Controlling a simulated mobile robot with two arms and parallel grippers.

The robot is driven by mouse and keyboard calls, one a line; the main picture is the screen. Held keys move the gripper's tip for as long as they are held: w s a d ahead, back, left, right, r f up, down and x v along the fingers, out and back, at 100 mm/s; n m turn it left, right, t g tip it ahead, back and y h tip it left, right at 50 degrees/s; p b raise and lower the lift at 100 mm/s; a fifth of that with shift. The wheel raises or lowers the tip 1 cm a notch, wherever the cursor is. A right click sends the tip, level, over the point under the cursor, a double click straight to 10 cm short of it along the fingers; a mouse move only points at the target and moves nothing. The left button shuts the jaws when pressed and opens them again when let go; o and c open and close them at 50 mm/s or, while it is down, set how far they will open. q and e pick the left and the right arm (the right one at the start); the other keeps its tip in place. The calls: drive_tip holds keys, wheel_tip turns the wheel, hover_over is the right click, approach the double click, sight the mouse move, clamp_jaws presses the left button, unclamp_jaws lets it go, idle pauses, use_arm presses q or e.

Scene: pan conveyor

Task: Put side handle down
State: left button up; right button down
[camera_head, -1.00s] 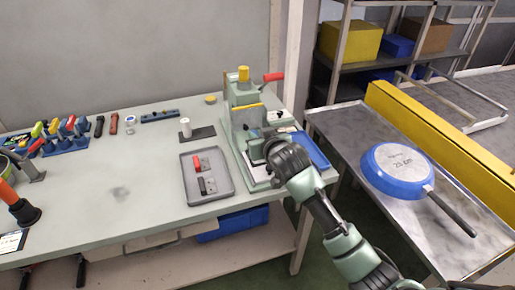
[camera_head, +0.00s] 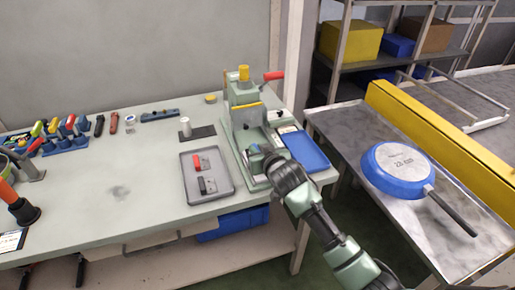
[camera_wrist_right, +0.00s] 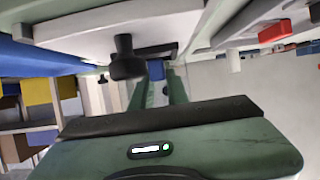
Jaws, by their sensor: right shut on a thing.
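My right gripper (camera_head: 264,157) reaches in over the table's right end, just in front of the green press fixture (camera_head: 246,110). It is shut on a small blue piece (camera_wrist_right: 156,70), which shows between the fingers in the right wrist view. It also shows as a blue bit at the gripper's tip in the head view (camera_head: 254,148). Most of the piece is hidden, and I cannot tell whether it is the side handle. A grey tray (camera_head: 223,178) left of the gripper holds a red handle (camera_head: 203,162) and a black handle (camera_head: 207,186). My left gripper is out of view.
A blue tray (camera_head: 305,150) lies right of the fixture, close beside my right wrist. A blue pan (camera_head: 400,172) lies upside down on the metal conveyor table (camera_head: 350,130). The fixture has a red-handled lever (camera_head: 273,76). The table's middle left is clear.

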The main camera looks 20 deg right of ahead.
drive_tip(key=c, duration=1.4)
unclamp_jaws()
drive_tip(key=shift+f, duration=0.1)
drive_tip(key=shift+r, duration=0.4)
drive_tip(key=v, duration=1.2)
drive_tip(key=shift+r, duration=0.25)
